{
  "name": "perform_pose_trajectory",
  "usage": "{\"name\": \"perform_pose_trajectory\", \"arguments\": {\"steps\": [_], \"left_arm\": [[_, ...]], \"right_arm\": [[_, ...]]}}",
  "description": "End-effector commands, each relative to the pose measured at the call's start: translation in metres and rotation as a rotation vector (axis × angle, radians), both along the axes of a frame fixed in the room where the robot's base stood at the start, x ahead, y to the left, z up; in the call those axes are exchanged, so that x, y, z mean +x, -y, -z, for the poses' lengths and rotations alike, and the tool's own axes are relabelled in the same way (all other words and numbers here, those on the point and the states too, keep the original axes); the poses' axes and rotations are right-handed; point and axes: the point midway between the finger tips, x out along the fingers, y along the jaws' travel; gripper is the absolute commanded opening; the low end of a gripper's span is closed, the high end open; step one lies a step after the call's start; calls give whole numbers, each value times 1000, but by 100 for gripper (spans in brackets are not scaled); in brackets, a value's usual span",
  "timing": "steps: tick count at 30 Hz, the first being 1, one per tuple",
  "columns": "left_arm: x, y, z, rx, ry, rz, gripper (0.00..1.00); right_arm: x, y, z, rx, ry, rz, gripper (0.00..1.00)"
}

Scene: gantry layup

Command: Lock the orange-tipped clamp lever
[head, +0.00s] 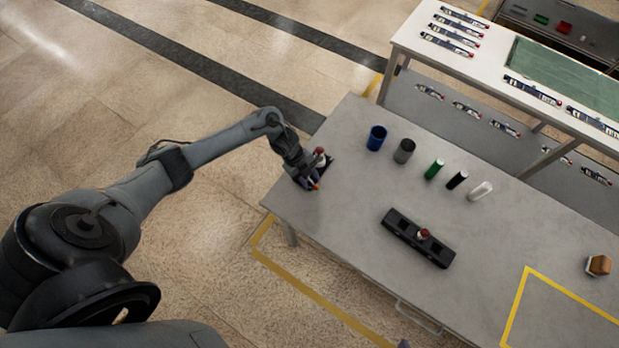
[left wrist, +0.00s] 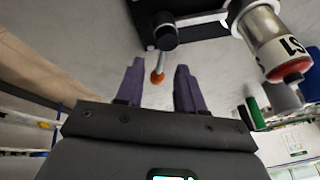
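The orange-tipped clamp lever (left wrist: 160,57) shows in the left wrist view as a short grey rod with an orange end, standing out from a black pivot. Its orange tip also shows in the head view (head: 315,186), at the clamp on the table's far left corner. My left gripper (head: 309,180) is down at this clamp. In the left wrist view its two purple fingers (left wrist: 159,82) are apart, with the orange tip in the gap and space on both sides. A silver cylinder with a red end (left wrist: 270,45) stands beside the lever. Only what looks like a fingertip of my right gripper (head: 403,344) shows.
On the grey table (head: 345,225) stand a blue cup (head: 376,138), a grey cup (head: 404,151), and green, black and white cylinders. A black block with a red-topped part (head: 418,238) lies mid-table. A brown-and-white object (head: 598,265) sits at right. The front left tabletop is clear.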

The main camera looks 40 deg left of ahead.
Motion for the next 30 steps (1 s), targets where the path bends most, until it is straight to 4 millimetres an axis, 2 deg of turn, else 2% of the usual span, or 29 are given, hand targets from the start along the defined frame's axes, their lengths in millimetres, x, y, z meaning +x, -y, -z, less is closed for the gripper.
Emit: {"name": "perform_pose_trajectory", "arguments": {"steps": [9,17,26,30], "left_arm": [[0,1,2,1,-1,0,38],[0,1,2,0,-1,0,0],[-1,1,2,0,-1,-4,0],[0,3,-1,0,-6,-94,0]], "right_arm": [[0,2,1,-8,-1,-6,95],[0,2,1,-8,-1,-6,95],[0,1,-1,-3,-2,-2,95],[0,0,-15,0,-3,0,95]]}}
